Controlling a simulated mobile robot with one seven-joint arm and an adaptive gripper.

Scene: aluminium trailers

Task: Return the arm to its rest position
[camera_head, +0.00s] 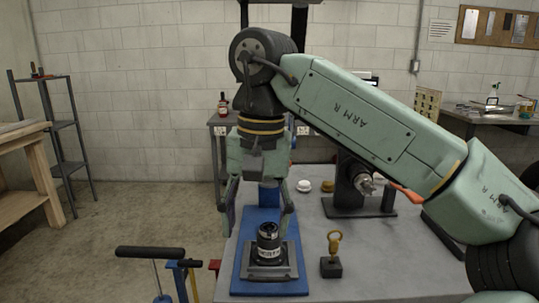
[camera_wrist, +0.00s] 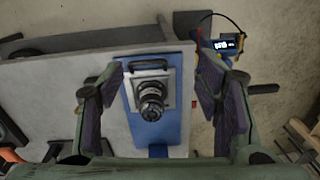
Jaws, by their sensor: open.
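My gripper (camera_head: 256,208) points down over the far part of the blue mat (camera_head: 262,222) at the table's left side, with my arm arching in from the right. Its fingers are wide apart with nothing between them, and it also shows open in the wrist view (camera_wrist: 158,78). A black cylindrical part with a white label (camera_head: 268,242) stands upright on a grey plate on the mat, nearer the head camera than my gripper. In the wrist view the black part (camera_wrist: 152,100) appears between the fingers but lies below them, apart from both.
A brass ring-topped piece on a black block (camera_head: 332,254) stands right of the mat. A black fixture with a spindle (camera_head: 360,185) stands behind it. A black-handled blue tool (camera_head: 160,255) is off the table's left edge. Open floor lies left, before a shelf rack (camera_head: 60,140).

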